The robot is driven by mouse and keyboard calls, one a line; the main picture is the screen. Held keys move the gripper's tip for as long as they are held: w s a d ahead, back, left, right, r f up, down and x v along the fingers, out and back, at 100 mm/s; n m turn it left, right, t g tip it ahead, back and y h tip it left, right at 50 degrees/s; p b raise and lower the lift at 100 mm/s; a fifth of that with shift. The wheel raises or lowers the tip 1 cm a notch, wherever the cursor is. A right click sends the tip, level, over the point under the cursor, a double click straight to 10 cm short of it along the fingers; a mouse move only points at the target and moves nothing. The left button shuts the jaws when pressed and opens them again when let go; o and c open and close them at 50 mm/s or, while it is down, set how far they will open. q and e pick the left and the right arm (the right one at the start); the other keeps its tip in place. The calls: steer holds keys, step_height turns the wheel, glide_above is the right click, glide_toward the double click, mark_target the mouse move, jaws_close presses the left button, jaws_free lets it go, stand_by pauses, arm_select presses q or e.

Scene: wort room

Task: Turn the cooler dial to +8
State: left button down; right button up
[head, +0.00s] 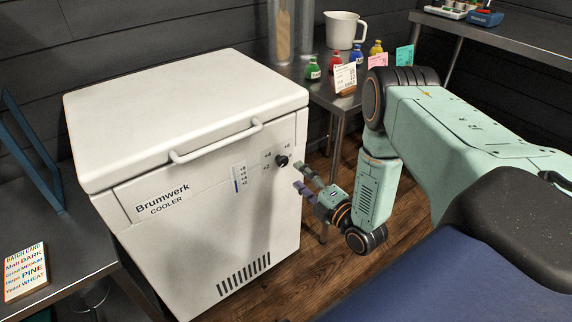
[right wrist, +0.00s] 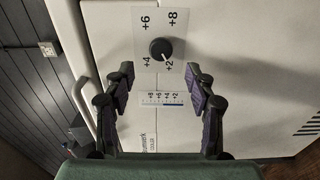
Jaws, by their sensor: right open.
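The Brumwerk cooler (head: 208,225) is a white chest with a lid and handle. Its black round dial (head: 282,160) sits at the front's upper right, and shows near the top of the right wrist view (right wrist: 160,49). Labels +2, +4, +6 and +8 surround it; its white mark points toward +2. My right gripper (head: 302,178) is open and empty, in front of the panel and just right of the dial. In the right wrist view its fingers (right wrist: 160,72) are spread on either side, short of the knob, apparently not touching it. My left gripper is not in view.
A scale strip (head: 240,178) with a short blue bar is left of the dial. A steel table (head: 322,92) behind holds a white jug (head: 344,30), small coloured bottles and cards. A batch card (head: 25,271) stands on the left bench. Wooden floor shows right of the cooler.

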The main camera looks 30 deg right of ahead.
mark_target(284, 163)
steer(key=w+b, duration=0.1)
steer(key=w, duration=0.1)
steer(key=w+b, duration=0.1)
steer(key=w, duration=0.2)
steer(key=shift+w+a+f, duration=0.15)
steer(key=shift+w+a, duration=0.05)
steer(key=shift+w+b, duration=0.3)
steer(key=shift+w, duration=0.55)
steer(key=c, duration=1.2)
steer(key=shift+o, duration=0.2)
steer(key=shift+m, duration=0.3)
